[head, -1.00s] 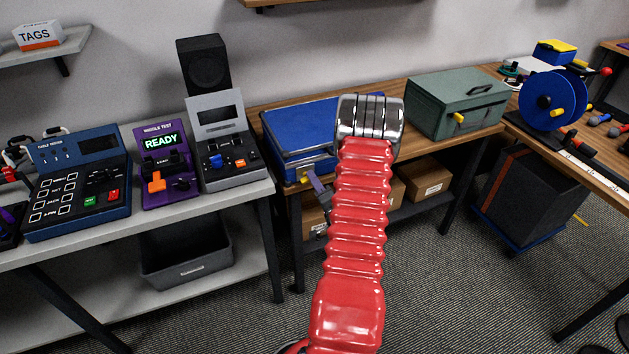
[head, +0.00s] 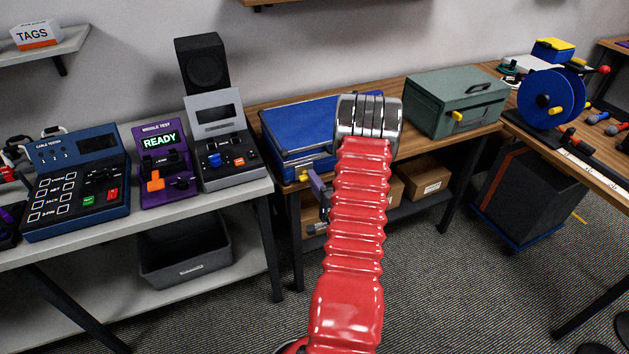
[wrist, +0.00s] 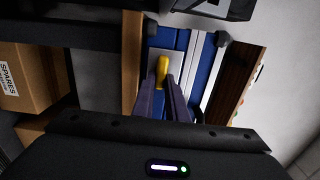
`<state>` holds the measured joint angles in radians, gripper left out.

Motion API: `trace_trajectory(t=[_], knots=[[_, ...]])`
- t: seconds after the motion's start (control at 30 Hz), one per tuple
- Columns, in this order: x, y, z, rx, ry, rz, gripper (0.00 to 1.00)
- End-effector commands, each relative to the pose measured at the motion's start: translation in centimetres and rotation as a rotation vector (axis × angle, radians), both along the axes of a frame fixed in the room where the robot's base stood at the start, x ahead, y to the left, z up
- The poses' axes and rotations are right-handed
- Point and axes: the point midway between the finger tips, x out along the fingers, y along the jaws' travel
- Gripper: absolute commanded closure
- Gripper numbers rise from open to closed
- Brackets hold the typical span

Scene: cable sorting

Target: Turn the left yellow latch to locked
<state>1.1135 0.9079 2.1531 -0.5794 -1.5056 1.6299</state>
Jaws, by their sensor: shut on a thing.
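The blue case (head: 285,130) stands on the wooden bench. The left yellow latch (head: 304,178) is on the case's front, near its left corner. In the wrist view the latch (wrist: 162,68) is between the purple fingers of my gripper (wrist: 162,84), close to lengthwise in that picture with a slight slant. My gripper is shut on it. In the head view my red arm hides most of the gripper and the right part of the case front. I cannot tell whether a second latch is there.
A green case (head: 455,104) with its own yellow latch (head: 457,117) stands to the right on the bench. A grey tester (head: 222,140) is close on the left. Cardboard boxes (head: 424,178) sit on the shelf below.

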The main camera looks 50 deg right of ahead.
Motion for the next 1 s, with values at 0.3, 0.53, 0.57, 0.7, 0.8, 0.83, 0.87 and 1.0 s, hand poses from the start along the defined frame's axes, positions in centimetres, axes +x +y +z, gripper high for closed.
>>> trace_trajectory(t=[0.3, 0.53, 0.57, 0.7, 0.8, 0.83, 0.87, 1.0], knots=[[-0.2, -0.1, -0.2, 0.005, 0.004, -0.006, 0.69], [-0.1, 0.0, -0.1, 0.003, 0.003, -0.003, 0.69], [-0.1, 0.0, -0.1, 0.003, 0.003, -0.003, 0.69], [-0.7, 0.3, -0.1, 0.002, 0.003, -0.003, 0.69], [-1.6, 0.8, -0.2, 0.003, 0.004, -0.003, 0.69], [-1.9, 1.0, -0.2, 0.004, 0.003, -0.004, 0.69], [-2.3, 1.2, -0.1, 0.004, 0.002, -0.004, 0.69], [-4.3, 2.4, -0.2, 0.004, 0.003, -0.006, 0.69]])
